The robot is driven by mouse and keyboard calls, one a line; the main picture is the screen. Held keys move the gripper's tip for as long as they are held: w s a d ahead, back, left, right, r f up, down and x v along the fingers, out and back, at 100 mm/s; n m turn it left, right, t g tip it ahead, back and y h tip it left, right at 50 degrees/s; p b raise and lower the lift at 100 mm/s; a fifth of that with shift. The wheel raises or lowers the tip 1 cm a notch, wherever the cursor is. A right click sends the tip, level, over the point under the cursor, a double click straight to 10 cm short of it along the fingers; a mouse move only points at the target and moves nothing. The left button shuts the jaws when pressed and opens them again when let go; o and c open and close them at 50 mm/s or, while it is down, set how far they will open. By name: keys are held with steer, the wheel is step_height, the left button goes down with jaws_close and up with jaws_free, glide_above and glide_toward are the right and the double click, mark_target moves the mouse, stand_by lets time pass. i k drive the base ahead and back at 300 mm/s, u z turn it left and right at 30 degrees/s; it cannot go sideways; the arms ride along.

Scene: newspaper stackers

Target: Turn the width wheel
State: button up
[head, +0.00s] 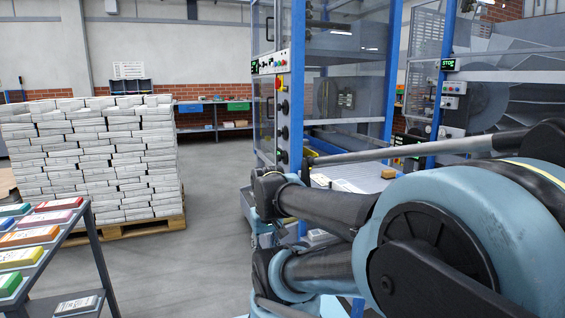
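Several dark round knobs or wheels sit one above another on the near blue post of the stacker (298,80), below a red button and small lights. One dark wheel (284,132) is midway down and another (283,156) is lower. No label shows which is the width wheel. My arm reaches in from the right. Its dark far end (266,192) appears just below and left of the lowest wheels; I see no clear contact. I cannot make out fingertips there, nor whether my gripper is open or shut.
A pallet (130,229) of stacked newspapers (95,150) stands at left. A sloped rack (95,245) with coloured items is at front left. Grey floor (205,235) lies open between the pallet and the stacker. A green STOP display (448,65) is on the farther post.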

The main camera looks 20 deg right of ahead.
mark_target(284, 157)
steer(key=z, duration=0.25)
steer(key=i, duration=1.15)
steer(key=u, duration=0.25)
